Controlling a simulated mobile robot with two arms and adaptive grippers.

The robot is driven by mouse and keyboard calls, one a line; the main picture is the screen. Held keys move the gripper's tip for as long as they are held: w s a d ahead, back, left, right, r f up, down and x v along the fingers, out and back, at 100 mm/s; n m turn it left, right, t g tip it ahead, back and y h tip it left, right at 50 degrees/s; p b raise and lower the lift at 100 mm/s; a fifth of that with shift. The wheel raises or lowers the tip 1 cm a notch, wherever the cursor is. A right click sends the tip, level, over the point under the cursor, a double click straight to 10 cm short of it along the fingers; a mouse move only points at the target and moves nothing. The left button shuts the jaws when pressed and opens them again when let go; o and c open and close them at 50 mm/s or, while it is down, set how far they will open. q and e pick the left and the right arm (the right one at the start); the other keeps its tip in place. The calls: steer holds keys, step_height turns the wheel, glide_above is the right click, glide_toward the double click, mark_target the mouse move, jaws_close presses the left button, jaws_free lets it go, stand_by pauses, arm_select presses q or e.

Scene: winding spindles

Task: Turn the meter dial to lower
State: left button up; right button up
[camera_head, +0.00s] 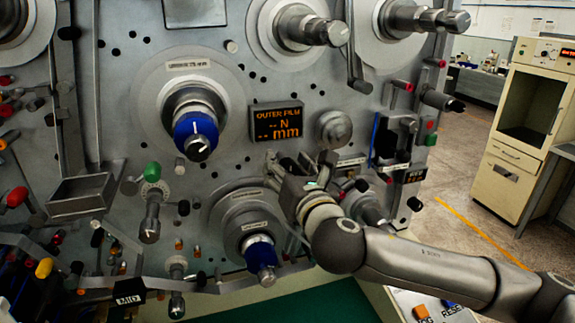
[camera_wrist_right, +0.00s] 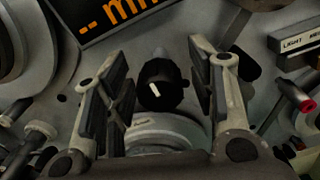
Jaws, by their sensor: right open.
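The meter dial (camera_wrist_right: 162,86) is a small black knob with a white pointer line, seen in the right wrist view just below the meter. The meter (camera_head: 277,121) is a dark display with orange text reading "OUTER FILM", "-- N" and "-- mm". My right gripper (camera_head: 310,166) is at the panel just below and right of the meter, and hides the dial in the head view. In the wrist view its two fingers (camera_wrist_right: 165,62) are open, one on each side of the dial with gaps to it. My left gripper is not in view.
Winding spindles with blue collars (camera_head: 195,131) stick out to the left and below. A round metal knob (camera_head: 333,129) sits just right of the meter. A red-tipped lever (camera_wrist_right: 307,106) is right of my fingers. A cream cabinet (camera_head: 520,150) stands far right.

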steer(key=c, duration=1.1)
steer(key=shift+o, duration=0.2)
